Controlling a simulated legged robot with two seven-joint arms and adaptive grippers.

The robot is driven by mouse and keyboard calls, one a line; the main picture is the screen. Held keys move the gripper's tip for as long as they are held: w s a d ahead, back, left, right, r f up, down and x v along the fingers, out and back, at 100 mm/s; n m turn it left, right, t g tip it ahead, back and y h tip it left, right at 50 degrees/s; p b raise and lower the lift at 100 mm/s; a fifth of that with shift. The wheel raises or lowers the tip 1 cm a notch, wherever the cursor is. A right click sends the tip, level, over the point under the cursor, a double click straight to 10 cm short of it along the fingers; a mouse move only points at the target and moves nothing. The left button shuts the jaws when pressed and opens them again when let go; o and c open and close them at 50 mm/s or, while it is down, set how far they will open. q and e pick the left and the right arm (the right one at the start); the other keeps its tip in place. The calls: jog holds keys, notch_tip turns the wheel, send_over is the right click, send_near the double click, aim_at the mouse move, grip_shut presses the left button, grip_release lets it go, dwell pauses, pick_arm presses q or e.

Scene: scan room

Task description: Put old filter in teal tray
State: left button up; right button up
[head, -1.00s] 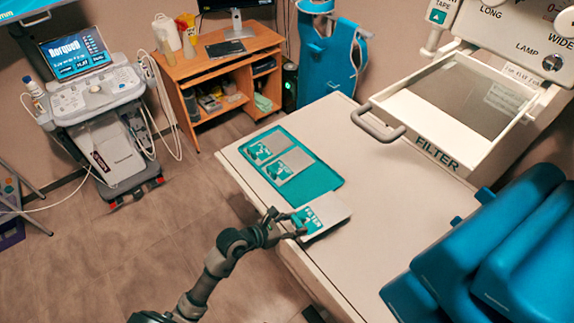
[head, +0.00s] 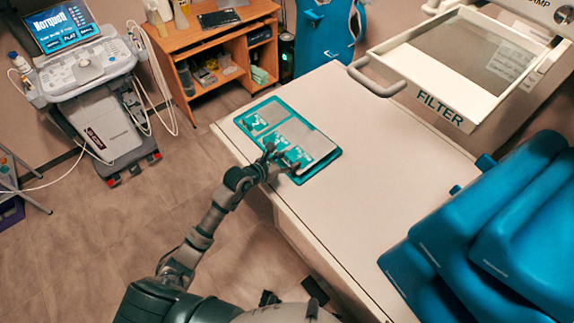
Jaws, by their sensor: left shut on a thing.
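The teal tray (head: 321,167) lies on the pale table, near its left edge. The old filter (head: 317,145), a flat grey plate with a teal labelled end, is at the near end of the tray. My left gripper (head: 281,164) is shut on its teal end. The plate is over or in the tray's near part; I cannot tell if it touches the bottom. Other similar filter plates (head: 268,113) lie in the tray beyond it. My fingers hide part of the held filter's end. My right gripper is not in view.
The pale table (head: 350,215) is clear to the right of the tray. A clear-windowed unit marked FILTER, with a grey handle (head: 376,80), overhangs its far right. Blue cushions (head: 480,240) fill the right. A wooden desk (head: 215,50) and a console cart (head: 95,85) stand behind.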

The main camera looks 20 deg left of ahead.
aim_at(289, 165)
pick_arm(q)
jog(key=shift+w+d+f, duration=0.1)
jog(key=shift+w+d, duration=0.05)
jog(key=shift+d, duration=0.1)
jog(key=shift+d+f, duration=0.15)
jog(key=shift+f, duration=0.45)
jog(key=shift+d+f, duration=0.15)
jog(key=shift+f, duration=0.8)
jog(key=shift+a, duration=0.3)
jog(key=o, duration=1)
jog(key=shift+a+f, duration=0.1)
jog(key=shift+a, duration=0.1)
jog(key=shift+o, duration=0.9)
jog(key=shift+a, duration=0.15)
jog(key=shift+d, duration=0.2)
jog(key=shift+s, duration=0.25)
jog(key=v, duration=1.1)
jog(key=shift+a, duration=0.15)
jog(key=shift+s+a, duration=0.1)
jog(key=shift+s, duration=0.15)
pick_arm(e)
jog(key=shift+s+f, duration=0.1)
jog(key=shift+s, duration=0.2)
